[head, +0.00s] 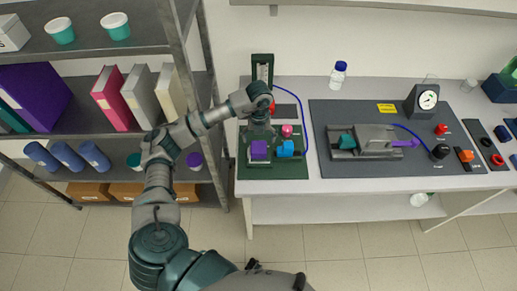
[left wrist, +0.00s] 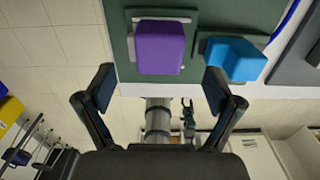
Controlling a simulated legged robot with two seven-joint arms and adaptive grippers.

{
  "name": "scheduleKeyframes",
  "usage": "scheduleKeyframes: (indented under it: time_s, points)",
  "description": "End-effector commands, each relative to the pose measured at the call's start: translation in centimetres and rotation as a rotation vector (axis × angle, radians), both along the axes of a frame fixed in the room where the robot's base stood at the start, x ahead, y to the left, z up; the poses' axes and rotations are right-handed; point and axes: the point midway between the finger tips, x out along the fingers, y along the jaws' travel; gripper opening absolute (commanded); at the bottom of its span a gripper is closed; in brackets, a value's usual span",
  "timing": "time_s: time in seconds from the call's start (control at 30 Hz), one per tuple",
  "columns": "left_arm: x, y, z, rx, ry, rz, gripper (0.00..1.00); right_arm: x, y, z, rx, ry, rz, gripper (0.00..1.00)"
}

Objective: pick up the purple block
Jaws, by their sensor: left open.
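The purple block (head: 259,150) stands on a small grey holder on the green mat (head: 243,172) at the left end of the bench. In the left wrist view the purple block (left wrist: 160,47) is beyond the fingertips, roughly centred between them. My left gripper (head: 260,133) is close behind the block in the head view, above the mat. In the left wrist view the left gripper (left wrist: 156,88) has its fingers spread, with nothing between them. I cannot make out my right gripper.
A blue block (head: 286,149) sits just right of the purple one, with a pink knob (head: 287,130) behind it. A blue cable curves along the mat's right side. A grey fixture (head: 370,140) stands further right. A shelf rack (head: 205,60) is on the left.

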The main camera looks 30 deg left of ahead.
Motion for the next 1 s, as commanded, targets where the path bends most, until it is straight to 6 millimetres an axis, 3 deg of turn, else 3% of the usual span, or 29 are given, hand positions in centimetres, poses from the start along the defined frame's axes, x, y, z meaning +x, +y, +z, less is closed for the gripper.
scheduleKeyframes:
  time_s: [0.33, 0.63, 0.67, 0.9, 1.0]
  points:
    - [-0.1, 0.2, -4.6, 0.001, 0.002, 0.001, 0.92, 0.3, 0.0, 0.9, 0.0, -0.005, 0.001, 0.62]
    - [0.0, 0.2, -5.3, 0.0, 0.0, 0.0, 0.92, 0.4, -0.2, 0.9, -0.003, -0.006, 0.002, 0.62]
    - [0.0, 0.2, -5.3, 0.0, 0.0, 0.0, 0.87, 0.4, -0.3, 0.9, -0.003, -0.006, 0.002, 0.62]
    - [0.0, 0.3, -5.3, 0.0, 0.0, 0.0, 0.27, 0.4, -0.3, 0.9, -0.003, -0.006, 0.002, 0.62]
    - [0.0, 0.3, -5.3, -0.001, -0.001, 0.0, 0.13, 0.4, -0.3, 0.9, -0.003, -0.006, 0.002, 0.62]
